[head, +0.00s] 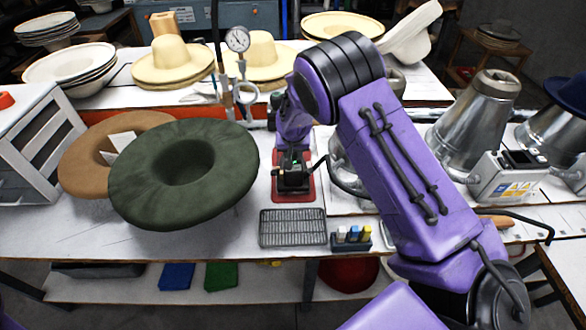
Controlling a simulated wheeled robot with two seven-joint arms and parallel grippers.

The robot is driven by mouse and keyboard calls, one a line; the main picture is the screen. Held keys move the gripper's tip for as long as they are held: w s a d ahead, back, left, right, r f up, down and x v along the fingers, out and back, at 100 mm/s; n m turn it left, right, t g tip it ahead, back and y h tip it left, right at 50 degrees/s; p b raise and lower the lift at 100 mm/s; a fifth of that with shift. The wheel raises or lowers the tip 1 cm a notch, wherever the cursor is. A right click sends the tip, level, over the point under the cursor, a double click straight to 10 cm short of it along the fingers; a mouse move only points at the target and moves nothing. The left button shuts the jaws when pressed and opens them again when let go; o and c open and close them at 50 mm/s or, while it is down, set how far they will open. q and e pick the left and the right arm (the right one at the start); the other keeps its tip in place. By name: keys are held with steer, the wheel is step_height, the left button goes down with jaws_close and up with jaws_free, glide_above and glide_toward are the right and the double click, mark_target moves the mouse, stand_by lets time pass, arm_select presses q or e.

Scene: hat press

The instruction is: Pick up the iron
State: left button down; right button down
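My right gripper (293,172) is a dark block with a small green light at the end of my purple arm. It points down over a small red pad (306,193) on the white bench. A dark shape that seems to be the iron (291,187) is on the pad, directly under and against the gripper, and mostly hidden by it. A black cord (345,186) curves off to its right. The fingertips blend into the dark shape, so I cannot tell whether they are open or shut on it. My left gripper is not in view.
A wire rack (292,228) and a small holder with coloured bottles (351,237) lie in front of the pad. A green felt hat (183,205) and a brown hat (85,160) are left. A metal hat cone (478,110) and control box (512,177) stand right.

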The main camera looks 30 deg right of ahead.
steer(key=shift+w+d+r, duration=0.1)
steer(key=shift+w, duration=0.1)
